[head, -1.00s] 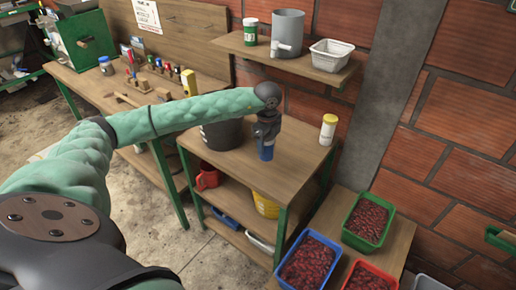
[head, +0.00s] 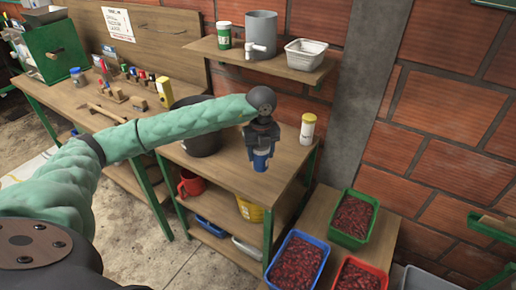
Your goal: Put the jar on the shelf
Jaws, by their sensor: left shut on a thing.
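My left gripper (head: 262,146) points down over the wooden table (head: 235,170), near its right front part. It is shut on a small blue jar (head: 261,161), mostly hidden by the gripper; I cannot tell whether it touches the tabletop. A white jar with a yellow-orange lid (head: 307,130) stands upright at the table's back right. The wall shelf (head: 268,62) is above and behind. It bears a green-and-white jar (head: 224,36), a grey pot with a tap (head: 261,30) and a white basket (head: 305,54). My right gripper is out of view.
A dark bucket (head: 198,138) stands on the table behind my left forearm. Crates of red cherries, blue (head: 272,284), red (head: 385,272) and green (head: 372,198), sit low at right. A workbench (head: 70,99) with tools is at left. The shelf's front left has bare room.

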